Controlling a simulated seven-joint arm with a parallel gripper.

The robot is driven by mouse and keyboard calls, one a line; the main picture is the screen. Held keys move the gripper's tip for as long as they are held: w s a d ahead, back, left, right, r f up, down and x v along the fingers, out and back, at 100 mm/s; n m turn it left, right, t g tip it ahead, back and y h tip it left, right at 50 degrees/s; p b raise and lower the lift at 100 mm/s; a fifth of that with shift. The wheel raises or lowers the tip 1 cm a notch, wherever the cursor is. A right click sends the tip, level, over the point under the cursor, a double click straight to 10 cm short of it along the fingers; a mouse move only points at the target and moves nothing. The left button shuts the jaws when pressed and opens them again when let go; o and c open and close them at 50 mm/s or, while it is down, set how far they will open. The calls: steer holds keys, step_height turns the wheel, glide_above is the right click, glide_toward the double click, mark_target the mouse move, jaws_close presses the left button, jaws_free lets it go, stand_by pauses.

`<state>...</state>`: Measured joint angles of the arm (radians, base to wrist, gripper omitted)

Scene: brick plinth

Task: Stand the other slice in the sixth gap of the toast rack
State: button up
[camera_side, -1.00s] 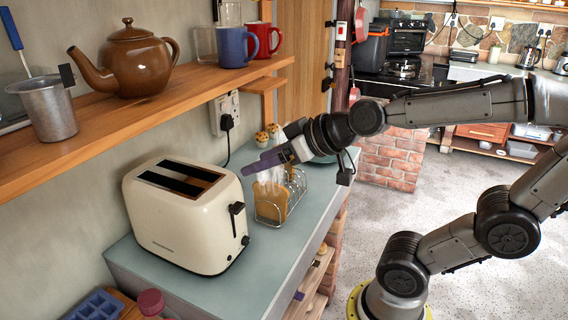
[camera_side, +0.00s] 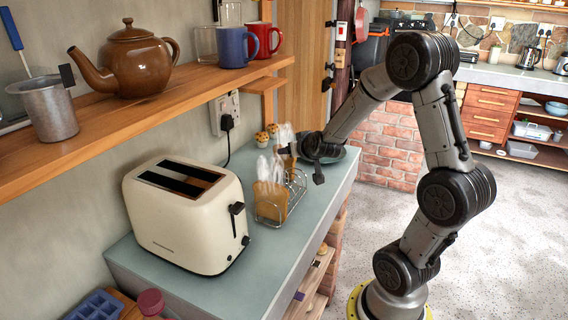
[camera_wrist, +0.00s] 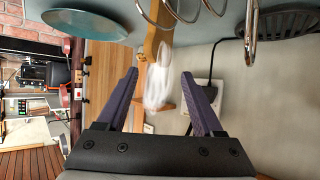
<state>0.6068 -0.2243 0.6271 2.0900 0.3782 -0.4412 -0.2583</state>
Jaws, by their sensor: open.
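The wire toast rack (camera_side: 298,183) stands on the counter right of the toaster; its wire loops (camera_wrist: 251,35) hang into the top of the wrist view. A browned slice (camera_side: 270,203) stands in the rack's near end, with white wisps above it. A tan, edge-on piece that looks like the other slice (camera_wrist: 153,42) shows between rack wires, beyond my fingertips, with a white wisp below it. I cannot tell which gap it is in. My gripper (camera_side: 286,149) is at the rack's far end, its purple fingers (camera_wrist: 158,76) apart with no solid thing between them.
A cream toaster (camera_side: 185,218) with empty-looking slots stands left of the rack. A wooden shelf (camera_side: 150,120) with teapot and mugs overhangs on the left. The counter's near right part is clear.

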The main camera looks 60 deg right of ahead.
mark_target(284, 162)
steer(key=shift+x, duration=3.65)
steer(key=shift+d, duration=0.1)
jaws_close()
steer(key=shift+r, duration=0.1)
